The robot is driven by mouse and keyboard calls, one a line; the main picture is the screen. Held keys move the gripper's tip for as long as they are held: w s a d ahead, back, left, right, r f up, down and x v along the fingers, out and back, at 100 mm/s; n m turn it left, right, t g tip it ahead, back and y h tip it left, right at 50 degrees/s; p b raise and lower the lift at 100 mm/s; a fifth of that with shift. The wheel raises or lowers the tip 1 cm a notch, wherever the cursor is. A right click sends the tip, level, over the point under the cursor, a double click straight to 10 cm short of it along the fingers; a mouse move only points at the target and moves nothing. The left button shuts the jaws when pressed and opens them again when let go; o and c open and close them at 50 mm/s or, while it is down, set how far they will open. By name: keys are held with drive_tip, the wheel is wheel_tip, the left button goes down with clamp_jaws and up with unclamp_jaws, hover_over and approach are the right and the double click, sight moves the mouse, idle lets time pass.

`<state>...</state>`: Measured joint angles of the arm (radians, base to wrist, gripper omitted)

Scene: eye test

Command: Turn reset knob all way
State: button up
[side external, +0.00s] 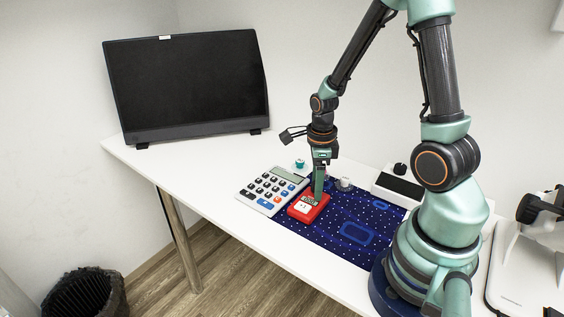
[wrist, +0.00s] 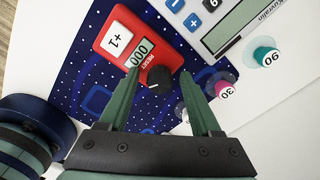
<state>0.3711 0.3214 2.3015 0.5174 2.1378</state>
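The red counter (side external: 300,213) lies on the dark blue patterned mat (side external: 345,215). In the wrist view the counter (wrist: 112,42) shows a white "+1" button, a display reading 000 and the word RESET. The black reset knob (wrist: 158,77) sticks out of its side near that word. My gripper (side external: 319,197) points down at the counter's far end. In the wrist view my gripper (wrist: 160,75) is open, with one green finger on each side of the knob. I cannot tell whether either finger touches it. The knob is hidden in the side view.
A calculator (side external: 272,190) lies beside the counter. A white box with a black knob (side external: 400,169) is to the right. A monitor (side external: 188,85) stands at the back left.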

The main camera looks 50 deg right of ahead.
sight(300, 202)
idle(0.3)
drive_tip(key=shift+r, duration=3)
drive_tip(key=shift+w+a+r+n, duration=0.1)
drive_tip(key=shift+r+n, duration=0.1)
drive_tip(key=shift+n, duration=0.1)
drive_tip(key=a+r+n+t, duration=0.2)
drive_tip(key=r+n, duration=0.3)
drive_tip(key=n, duration=0.4)
drive_tip(key=a+r+n+t, duration=0.1)
drive_tip(key=a+r+n, duration=0.4)
drive_tip(key=n, duration=0.4)
drive_tip(key=s+a+r+n+t, duration=0.1)
drive_tip(key=a+r+n, duration=0.3)
drive_tip(key=n, duration=0.6)
drive_tip(key=shift+r+t, duration=0.5)
drive_tip(key=shift+t, duration=0.3)
